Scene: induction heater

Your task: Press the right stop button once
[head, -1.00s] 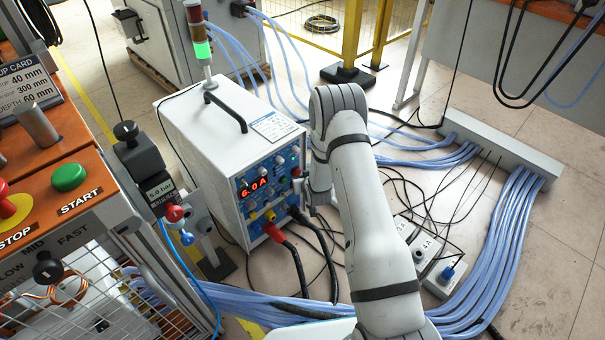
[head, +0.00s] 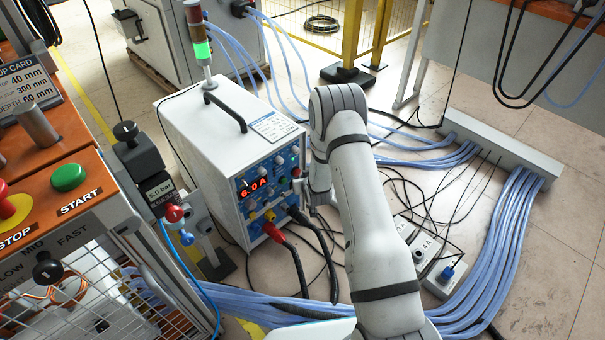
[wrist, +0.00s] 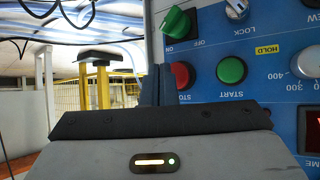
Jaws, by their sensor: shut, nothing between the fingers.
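The red stop button (wrist: 181,75) is on the blue front panel of the white power unit (head: 205,150). In the wrist view, which is upside down, it sits just beyond the dark front edge of my gripper (wrist: 160,122), beside a green start button (wrist: 231,70). In the head view, my gripper (head: 306,191) is close to the right side of this panel, partly hidden by my arm. It is shut and empty. Contact with the button cannot be seen. Another red stop button (head: 12,207) with a yellow base is on the orange console at far left.
A green-to-on switch (wrist: 178,23) and a knob (wrist: 237,9) are near the stop button. Black and red cables (head: 290,255) hang from the unit's front. Blue hoses (head: 500,240) cross the floor at right. A signal tower (head: 201,48) glows green behind the unit.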

